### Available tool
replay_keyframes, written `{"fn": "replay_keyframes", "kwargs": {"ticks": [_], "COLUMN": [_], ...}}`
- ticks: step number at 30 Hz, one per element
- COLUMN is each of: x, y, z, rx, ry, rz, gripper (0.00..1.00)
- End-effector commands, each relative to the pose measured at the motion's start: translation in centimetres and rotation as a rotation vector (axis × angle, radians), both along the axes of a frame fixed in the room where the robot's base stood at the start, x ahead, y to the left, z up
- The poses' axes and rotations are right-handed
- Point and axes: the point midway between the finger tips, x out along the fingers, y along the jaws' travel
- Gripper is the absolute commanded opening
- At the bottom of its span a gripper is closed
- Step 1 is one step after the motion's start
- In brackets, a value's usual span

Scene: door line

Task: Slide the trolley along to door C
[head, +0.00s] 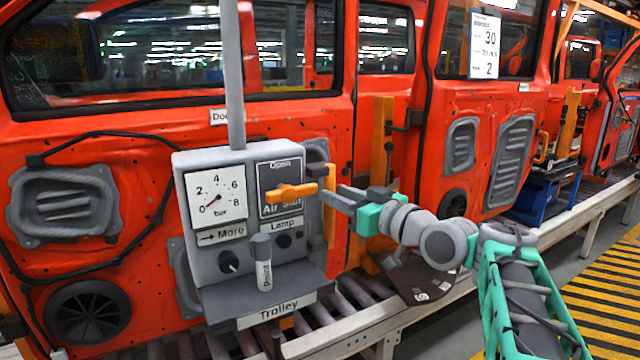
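The trolley (215,258) is a grey box labelled "Trolley", with a bar gauge, knobs and an upright pole, standing before an orange-red door. A yellow-orange turn handle (290,192) sits on its front panel. An upright orange bar (330,232) stands at its right side. My gripper (330,196) is at this bar, one finger passing in front of it and the other seeming to lie behind. Whether the fingers press on the bar cannot be told. The door behind has a label (222,116) starting "Doo"; the pole hides the rest. No letter C is readable.
A roller conveyor (350,292) runs below the doors. More orange-red doors (480,130) stand to the right, one with a paper sheet (485,45). A blue stand (545,190) is farther right. Yellow-black striped floor (610,290) lies at the lower right.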

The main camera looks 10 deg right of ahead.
Motion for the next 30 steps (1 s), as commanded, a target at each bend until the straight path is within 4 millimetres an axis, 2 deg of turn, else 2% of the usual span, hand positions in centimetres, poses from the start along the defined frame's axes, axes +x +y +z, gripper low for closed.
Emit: {"fn": "replay_keyframes", "kwargs": {"ticks": [3,8,17,29,30], "x": [2.1,4.2,4.8,4.8,4.8], "y": [1.7,2.7,2.8,2.7,2.7], "z": [0.4,0.2,0.0,0.0,0.0], "rx": [0.001,0.001,0.000,0.000,0.000], "ry": [0.003,0.003,0.001,0.001,0.001], "rz": [0.010,0.007,0.001,0.000,0.000], "gripper": [0.31,0.31,0.31,0.00,0.00]}}
